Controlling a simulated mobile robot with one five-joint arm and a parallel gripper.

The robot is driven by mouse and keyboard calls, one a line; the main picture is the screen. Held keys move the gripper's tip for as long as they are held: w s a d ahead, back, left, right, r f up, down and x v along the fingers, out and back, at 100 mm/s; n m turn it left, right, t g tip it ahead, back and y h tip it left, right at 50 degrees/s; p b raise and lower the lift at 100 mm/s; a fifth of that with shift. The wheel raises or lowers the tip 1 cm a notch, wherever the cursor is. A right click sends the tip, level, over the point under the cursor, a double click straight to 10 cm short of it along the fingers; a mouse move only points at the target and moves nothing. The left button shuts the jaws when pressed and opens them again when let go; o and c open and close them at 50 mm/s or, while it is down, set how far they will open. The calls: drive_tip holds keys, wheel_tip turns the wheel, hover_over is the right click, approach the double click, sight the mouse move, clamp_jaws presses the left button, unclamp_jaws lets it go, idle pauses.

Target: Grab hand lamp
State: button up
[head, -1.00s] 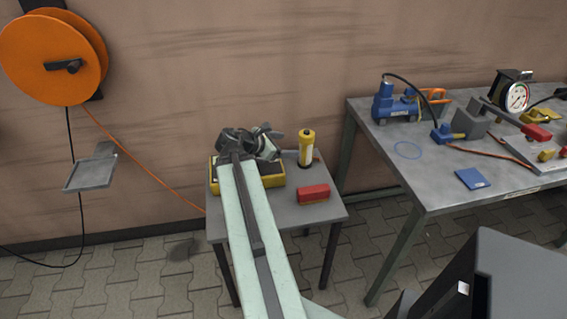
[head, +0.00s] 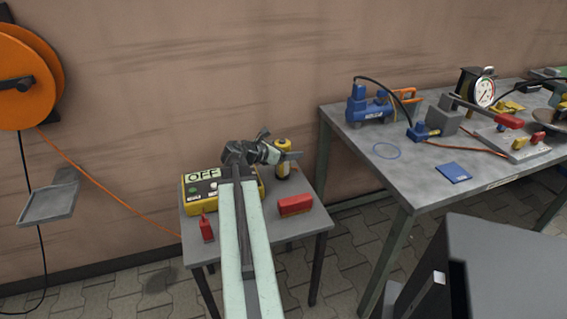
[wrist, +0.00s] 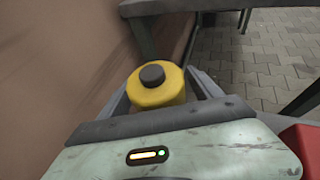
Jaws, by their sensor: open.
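The hand lamp (head: 282,145), a small upright cylinder with a yellow top and a pale body, stands at the back right of the small grey table (head: 262,233). My gripper (head: 280,155) is open at the lamp and partly covers it. In the wrist view the lamp's yellow top with a dark round cap (wrist: 153,88) shows between the two fingers of my gripper (wrist: 160,90), one on each side. I cannot tell whether either finger touches it. The lamp's lower part is hidden there.
A yellow box with an "OFF" display (head: 203,187), a small red item (head: 206,228) and a red block (head: 295,204) share the small table. A larger workbench (head: 410,185) with tools stands to the right. A dark cabinet (head: 510,265) is at front right.

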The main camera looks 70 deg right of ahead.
drive_tip(key=shift+d, duration=0.1)
clamp_jaws()
